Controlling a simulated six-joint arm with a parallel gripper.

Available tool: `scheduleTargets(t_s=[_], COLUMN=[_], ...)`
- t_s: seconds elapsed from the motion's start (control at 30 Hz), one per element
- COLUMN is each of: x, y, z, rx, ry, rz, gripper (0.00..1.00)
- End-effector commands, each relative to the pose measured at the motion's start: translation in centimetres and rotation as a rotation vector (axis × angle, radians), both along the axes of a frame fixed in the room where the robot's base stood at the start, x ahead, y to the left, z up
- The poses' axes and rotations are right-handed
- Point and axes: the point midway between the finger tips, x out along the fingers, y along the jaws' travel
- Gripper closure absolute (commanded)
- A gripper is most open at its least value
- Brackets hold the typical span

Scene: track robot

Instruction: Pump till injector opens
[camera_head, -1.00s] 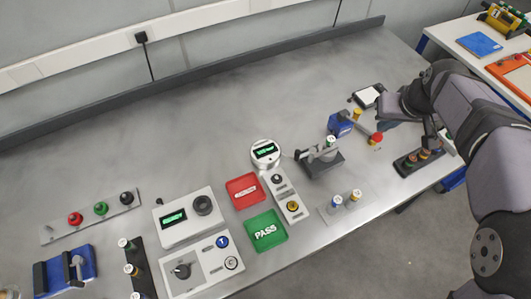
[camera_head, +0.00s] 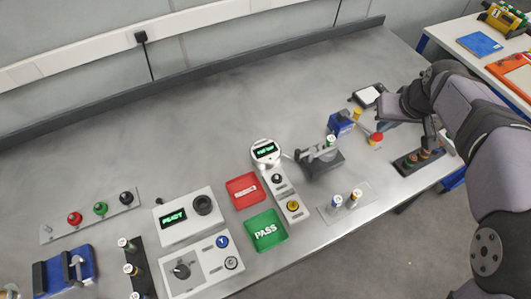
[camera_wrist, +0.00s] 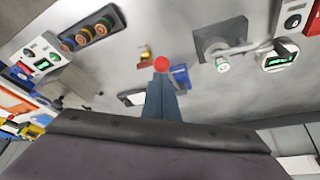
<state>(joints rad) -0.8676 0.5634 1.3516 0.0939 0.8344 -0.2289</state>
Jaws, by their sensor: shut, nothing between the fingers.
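The hand pump has a blue body (camera_head: 341,124) and a lever with a red knob (camera_head: 376,138), on the right part of the bench. In the wrist view the red knob (camera_wrist: 161,63) shows just beyond my fingertips. My gripper (camera_wrist: 161,78) is shut and empty; I cannot tell whether it touches the knob. An injector with a green-marked top (camera_head: 330,140) sits in a dark fixture (camera_head: 322,164) left of the pump. The round gauge (camera_head: 265,152) left of it has a lit green display, too small to read; it also shows in the wrist view (camera_wrist: 279,55).
A grey box (camera_head: 183,217) displays READY. A red tray (camera_head: 244,189) and a green PASS tray (camera_head: 266,230) lie left of the fixture. A dark rack (camera_head: 419,160) with injectors stands near the arm. The back of the bench is clear.

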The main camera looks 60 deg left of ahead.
Motion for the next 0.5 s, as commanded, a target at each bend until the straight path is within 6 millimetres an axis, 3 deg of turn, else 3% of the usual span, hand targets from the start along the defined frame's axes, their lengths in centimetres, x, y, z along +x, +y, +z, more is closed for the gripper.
scheduleTargets(t_s=[0.5], x=[0.0], y=[0.0], z=[-2.1], rx=[-0.001], ry=[0.001], rz=[0.0], gripper=[1.0])
